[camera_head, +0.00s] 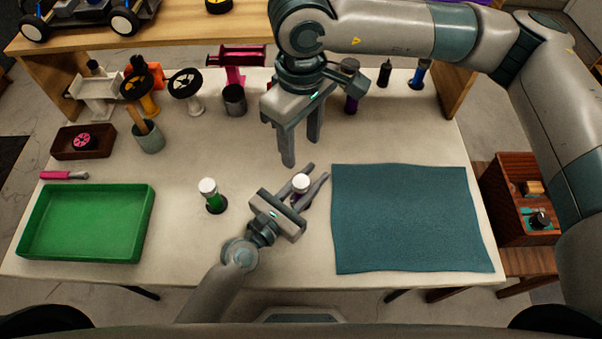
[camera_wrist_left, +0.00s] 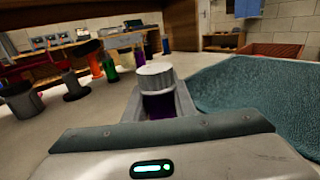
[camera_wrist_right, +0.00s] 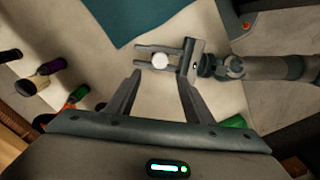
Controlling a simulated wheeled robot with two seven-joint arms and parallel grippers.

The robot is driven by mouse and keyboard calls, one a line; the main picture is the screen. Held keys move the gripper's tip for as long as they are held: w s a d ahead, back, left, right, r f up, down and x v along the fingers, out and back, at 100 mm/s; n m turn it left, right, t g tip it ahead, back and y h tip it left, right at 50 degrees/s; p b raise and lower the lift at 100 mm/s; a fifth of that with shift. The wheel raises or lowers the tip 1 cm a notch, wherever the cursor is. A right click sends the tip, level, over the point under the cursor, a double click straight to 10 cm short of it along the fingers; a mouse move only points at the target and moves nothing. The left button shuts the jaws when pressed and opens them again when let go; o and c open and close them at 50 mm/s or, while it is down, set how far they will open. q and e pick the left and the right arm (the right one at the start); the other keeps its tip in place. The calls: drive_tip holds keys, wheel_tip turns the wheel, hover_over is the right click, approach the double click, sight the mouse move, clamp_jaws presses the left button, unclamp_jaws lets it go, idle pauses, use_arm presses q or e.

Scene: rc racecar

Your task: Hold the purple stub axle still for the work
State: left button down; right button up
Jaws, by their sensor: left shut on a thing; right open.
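The purple stub axle (camera_wrist_left: 158,106) stands upright with a white round cap on top. The cap also shows in the head view (camera_head: 301,182) and in the right wrist view (camera_wrist_right: 160,61). My left gripper (camera_head: 318,171) is shut on it from the near side, a finger on each side, just left of the teal mat. Its lower end is hidden by the gripper. My right gripper (camera_head: 301,152) is open and empty, pointing down above and behind the axle. In the right wrist view, the axle lies beyond its open fingers (camera_wrist_right: 158,75).
A green white-capped piece (camera_head: 213,194) stands left of my left gripper. A green tray (camera_head: 84,256) lies at the left, and the bare teal mat (camera_head: 412,220) at the right. Wheels, a cup (camera_head: 149,138) and coloured parts crowd the back. A wooden box (camera_head: 518,188) stands at the right.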

sight(301, 181)
wheel_tip(301, 181, down, 12)
idle(0.8)
drive_tip(key=c, duration=1)
